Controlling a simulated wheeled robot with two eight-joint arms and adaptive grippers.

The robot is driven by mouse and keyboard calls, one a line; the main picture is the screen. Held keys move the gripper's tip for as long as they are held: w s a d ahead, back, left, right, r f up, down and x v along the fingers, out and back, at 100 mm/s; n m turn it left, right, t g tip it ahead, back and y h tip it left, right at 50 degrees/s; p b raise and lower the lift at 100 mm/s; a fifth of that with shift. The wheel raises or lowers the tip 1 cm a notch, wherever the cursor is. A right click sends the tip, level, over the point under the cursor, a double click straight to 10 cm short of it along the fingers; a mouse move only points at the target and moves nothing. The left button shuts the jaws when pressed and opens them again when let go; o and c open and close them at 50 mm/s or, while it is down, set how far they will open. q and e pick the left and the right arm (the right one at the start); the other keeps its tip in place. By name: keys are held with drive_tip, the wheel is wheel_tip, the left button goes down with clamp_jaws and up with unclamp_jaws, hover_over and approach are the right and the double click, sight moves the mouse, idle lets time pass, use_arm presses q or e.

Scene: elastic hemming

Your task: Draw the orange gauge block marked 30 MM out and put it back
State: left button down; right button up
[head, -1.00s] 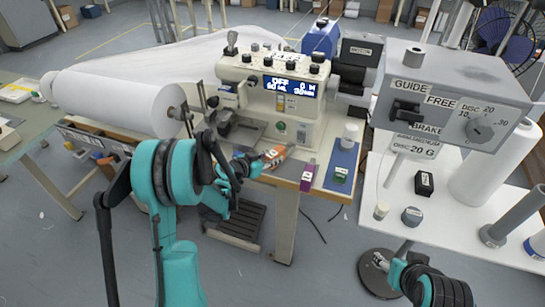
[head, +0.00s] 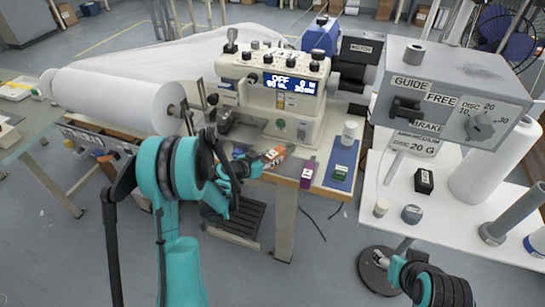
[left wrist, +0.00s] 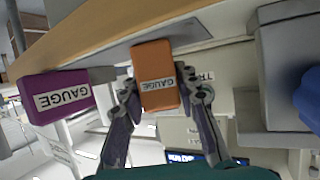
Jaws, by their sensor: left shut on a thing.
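The orange gauge block (head: 273,157) is at the table's front edge, below the sewing machine. My left gripper (head: 254,163) is shut on it. In the left wrist view the orange block (left wrist: 154,62) sits between the two fingers of my left gripper (left wrist: 162,98), with a white GAUGE label facing the camera. Its 30 MM mark cannot be read. A purple gauge block (head: 308,173) stands to its right in the head view; it also shows at the left of the left wrist view (left wrist: 65,97). My right gripper (head: 381,260) is low at the lower right, too small to judge.
The sewing machine (head: 285,95) with its lit display stands just behind the block. A green block (head: 341,173) and a white spool (head: 349,133) are on the blue mat to the right. A white fabric roll (head: 115,100) lies left. The tension unit (head: 450,95) stands right.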

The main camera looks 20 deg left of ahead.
use_arm(q)
drive_tip(key=c, duration=1.1)
unclamp_jaws()
drive_tip(key=shift+o, duration=0.2)
drive_tip(key=v, duration=1.2)
drive_tip(key=s+d+r+n+g+y, duration=0.2)
drive_tip(key=s+d+r+g, duration=0.2)
drive_tip(key=s+d, duration=0.4)
drive_tip(key=s+d+r+n+g+y, duration=0.1)
drive_tip(key=s+r+n+y, duration=0.1)
drive_tip(key=s, duration=1.2)
drive_tip(key=shift+s+d+n+y, duration=0.25)
drive_tip(key=shift+s+n+y, duration=0.15)
drive_tip(key=shift+y, duration=0.4)
